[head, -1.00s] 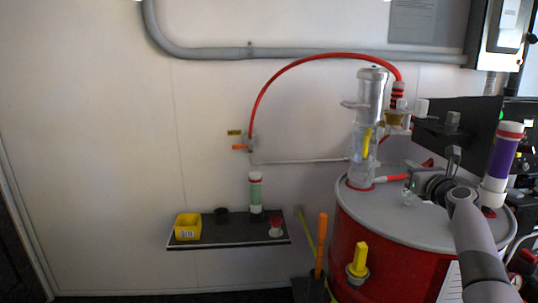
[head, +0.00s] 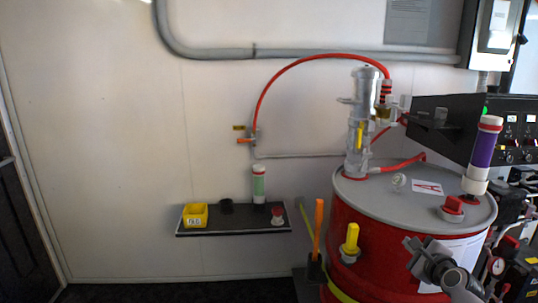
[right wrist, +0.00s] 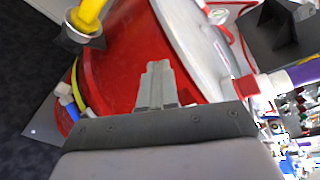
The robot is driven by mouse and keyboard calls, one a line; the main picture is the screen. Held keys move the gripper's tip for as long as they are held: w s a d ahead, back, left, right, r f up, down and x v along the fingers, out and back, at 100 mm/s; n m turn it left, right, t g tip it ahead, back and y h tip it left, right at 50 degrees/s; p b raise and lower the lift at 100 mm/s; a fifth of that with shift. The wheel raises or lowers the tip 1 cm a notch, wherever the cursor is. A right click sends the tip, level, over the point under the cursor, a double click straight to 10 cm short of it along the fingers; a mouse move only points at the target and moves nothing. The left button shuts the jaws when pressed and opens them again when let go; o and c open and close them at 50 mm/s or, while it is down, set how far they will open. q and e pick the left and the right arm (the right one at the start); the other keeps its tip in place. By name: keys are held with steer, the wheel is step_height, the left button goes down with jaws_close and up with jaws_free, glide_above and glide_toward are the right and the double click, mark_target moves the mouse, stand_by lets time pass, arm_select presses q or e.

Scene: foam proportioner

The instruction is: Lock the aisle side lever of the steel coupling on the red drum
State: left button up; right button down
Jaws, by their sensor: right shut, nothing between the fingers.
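The red drum (head: 375,240) with its grey lid (head: 410,200) stands at the right in the head view. A steel pump column (head: 366,90) rises from the back left of the lid, with a yellow lever (head: 361,135) on it. Beside its upper part, a small metal and brass-coloured coupling (head: 384,113) sits under the striped end of a red hose; its separate levers are too small to tell. My right gripper (head: 410,245) is shut and empty, low in front of the drum's side, below the lid and away from the coupling. Its closed fingers (right wrist: 155,84) show against the drum (right wrist: 125,50) in the right wrist view.
A purple-and-white cylinder (head: 482,156) and a red-knobbed cap (head: 454,206) stand at the lid's right. A yellow-handled fitting (head: 350,240) juts from the drum's left side. A black shelf (head: 235,228) hangs on the wall. A dark bracket (head: 445,125) sits behind the lid.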

steer(key=s+a+f+n+g, duration=0.1)
steer(key=s+a+f+n, duration=0.3)
steer(key=s+f+n, duration=0.4)
steer(key=s+a+f+n+g, duration=0.2)
steer(key=s+a+f+n, duration=0.2)
steer(key=s+f+n, duration=0.5)
steer(key=s+a+f+n+y, duration=0.1)
steer(key=s+a+n, duration=0.3)
steer(key=s, duration=0.6)
steer(key=s+a+f+n+g+y, duration=0.1)
steer(key=s+a+n, duration=0.4)
steer(key=s, duration=0.6)
steer(key=shift+s+n+g, duration=0.2)
steer(key=shift+n+g, duration=0.1)
steer(key=shift+n, duration=0.1)
